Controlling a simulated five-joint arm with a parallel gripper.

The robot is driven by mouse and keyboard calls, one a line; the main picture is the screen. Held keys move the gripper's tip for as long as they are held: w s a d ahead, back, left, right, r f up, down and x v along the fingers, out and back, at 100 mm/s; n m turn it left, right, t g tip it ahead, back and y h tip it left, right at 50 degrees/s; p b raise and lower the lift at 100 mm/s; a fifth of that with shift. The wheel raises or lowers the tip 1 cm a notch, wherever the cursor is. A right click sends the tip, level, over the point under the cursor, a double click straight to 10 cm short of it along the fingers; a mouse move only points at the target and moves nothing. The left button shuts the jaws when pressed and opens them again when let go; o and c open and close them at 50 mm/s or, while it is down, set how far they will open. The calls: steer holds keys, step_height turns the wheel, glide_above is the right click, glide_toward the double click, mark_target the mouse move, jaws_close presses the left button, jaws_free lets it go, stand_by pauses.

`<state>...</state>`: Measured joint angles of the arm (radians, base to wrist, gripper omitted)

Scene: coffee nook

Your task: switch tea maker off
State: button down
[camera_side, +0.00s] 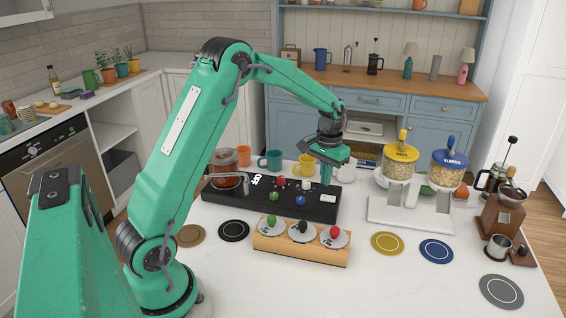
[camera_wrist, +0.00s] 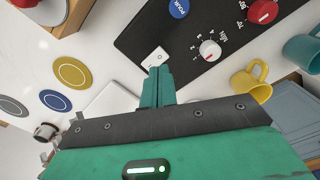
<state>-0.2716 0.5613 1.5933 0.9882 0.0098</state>
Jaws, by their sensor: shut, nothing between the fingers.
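The tea maker is a long black panel (camera_side: 238,202) with a glass pot (camera_side: 223,160) at its left end and a small lit display (camera_side: 256,180). A white rocker switch (camera_side: 327,198) sits at its right front corner; it also shows in the wrist view (camera_wrist: 155,57). Which way the switch is tipped is too small to tell. My gripper (camera_side: 326,178) is shut and empty above the panel's right end. In the wrist view its closed teal fingers (camera_wrist: 158,72) end right beside the switch. I cannot tell whether they touch it.
Grain dispensers (camera_side: 399,168) stand right.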

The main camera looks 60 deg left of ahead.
mark_target(324, 198)
steer(key=shift+r, duration=1.2)
steer(key=s+d+r+m+t, duration=0.1)
steer(key=s+d+r+t, duration=0.2)
steer(key=s+d+r, duration=0.7)
steer(key=s+d+r+m+t, duration=0.1)
steer(key=s, duration=0.7)
steer(key=s+d+r+m+t, duration=0.1)
steer(key=s+d, duration=0.1)
steer(key=s, duration=0.6)
steer(key=shift+s+d+r+t, duration=0.15)
steer(key=shift+d+r+t, duration=0.15)
steer(key=shift+r, duration=0.05)
